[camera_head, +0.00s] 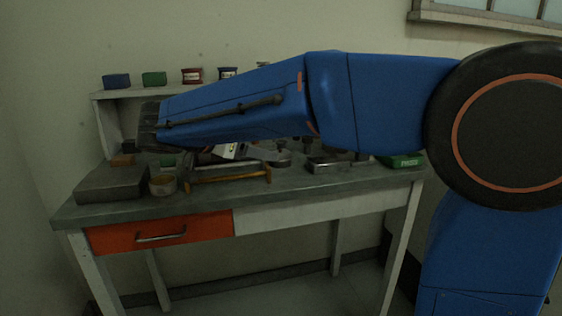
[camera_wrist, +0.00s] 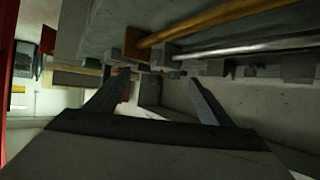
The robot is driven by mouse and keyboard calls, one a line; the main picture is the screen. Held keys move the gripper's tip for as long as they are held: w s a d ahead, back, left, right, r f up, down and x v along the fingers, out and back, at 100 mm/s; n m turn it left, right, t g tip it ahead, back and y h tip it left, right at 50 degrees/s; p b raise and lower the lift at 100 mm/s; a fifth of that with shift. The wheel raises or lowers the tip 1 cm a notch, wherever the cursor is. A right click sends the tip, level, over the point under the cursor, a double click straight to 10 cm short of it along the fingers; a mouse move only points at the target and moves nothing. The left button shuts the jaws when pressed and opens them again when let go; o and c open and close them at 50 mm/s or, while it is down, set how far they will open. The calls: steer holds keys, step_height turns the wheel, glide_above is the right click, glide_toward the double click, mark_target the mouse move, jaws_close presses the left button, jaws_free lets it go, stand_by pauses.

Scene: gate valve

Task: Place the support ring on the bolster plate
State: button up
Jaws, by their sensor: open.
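A short brass-coloured ring (camera_head: 163,185), which looks like the support ring, sits on the workbench. It is just right of a flat grey slab (camera_head: 110,184) at the bench's left end; the slab may be the bolster plate. The two look close together, and I cannot tell whether they touch. My gripper (camera_head: 149,125) is above and behind them in the head view, apart from both. In the wrist view my gripper (camera_wrist: 158,84) has its two fingers spread with nothing held between them. I cannot make out the ring in the wrist view.
The grey workbench (camera_head: 300,188) has an orange drawer (camera_head: 160,232) in front. A metal tray (camera_head: 328,165) and a green box (camera_head: 404,161) are farther right. Several small bins stand on the back shelf. My arm hides the bench's rear.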

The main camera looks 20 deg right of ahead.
mark_target(280, 161)
steer(key=x, duration=0.5)
steer(key=shift+w+d+f, duration=0.15)
steer(key=shift+d+f, duration=0.05)
steer(key=shift+d, duration=0.1)
steer(key=shift+w+a+x, duration=0.1)
steer(key=shift+x, duration=1.25)
steer(key=shift+w+a+x, duration=0.15)
steer(key=shift+x, duration=1.15)
steer(key=shift+f, duration=0.1)
steer(key=c, duration=1.6)
